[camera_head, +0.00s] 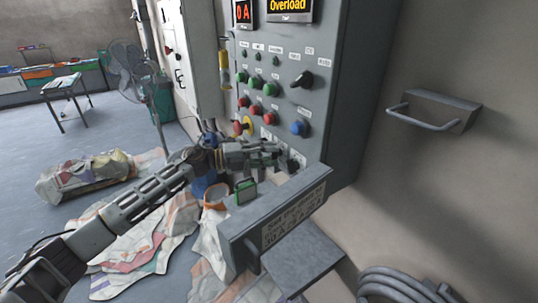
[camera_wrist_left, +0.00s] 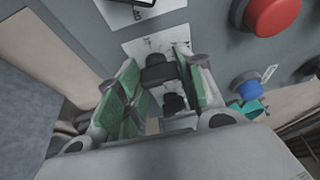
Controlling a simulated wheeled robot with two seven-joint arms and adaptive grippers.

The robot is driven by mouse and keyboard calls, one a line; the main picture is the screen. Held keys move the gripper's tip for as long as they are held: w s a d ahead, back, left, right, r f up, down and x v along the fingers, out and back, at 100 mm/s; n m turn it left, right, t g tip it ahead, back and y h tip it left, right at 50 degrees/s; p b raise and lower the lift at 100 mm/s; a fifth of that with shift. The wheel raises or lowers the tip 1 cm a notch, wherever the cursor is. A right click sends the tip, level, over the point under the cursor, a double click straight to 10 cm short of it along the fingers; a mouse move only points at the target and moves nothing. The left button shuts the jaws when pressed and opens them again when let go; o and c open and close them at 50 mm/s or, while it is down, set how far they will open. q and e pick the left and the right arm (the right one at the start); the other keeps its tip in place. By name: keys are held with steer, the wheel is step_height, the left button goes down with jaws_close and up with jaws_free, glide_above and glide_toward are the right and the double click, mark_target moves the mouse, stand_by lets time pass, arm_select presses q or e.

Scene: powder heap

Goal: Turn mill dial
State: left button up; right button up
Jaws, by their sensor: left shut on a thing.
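The grey control cabinet (camera_head: 345,60) carries rows of buttons and a black rotary knob in its upper right part. My left gripper (camera_head: 278,158) reaches the lower part of this panel, and its fingers hide most of what is there. In the left wrist view its green-padded fingers (camera_wrist_left: 163,82) stand on both sides of a black dial (camera_wrist_left: 158,70) on a white label plate. The gripper is shut on this dial. My right gripper is in neither view.
A red button (camera_wrist_left: 272,14) and a blue button (camera_wrist_left: 247,88) sit close to the fingers. A grey labelled box (camera_head: 275,220) juts out below the gripper. A wall handle (camera_head: 425,118) is at right. Sacks and sheets (camera_head: 150,235) cover the floor; a fan (camera_head: 128,65) stands behind.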

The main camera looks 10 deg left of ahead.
arm_select(q)
steer(key=shift+f, duration=0.1)
steer(key=o, duration=1)
steer(key=shift+a, duration=0.15)
steer(key=shift+v, duration=5.9)
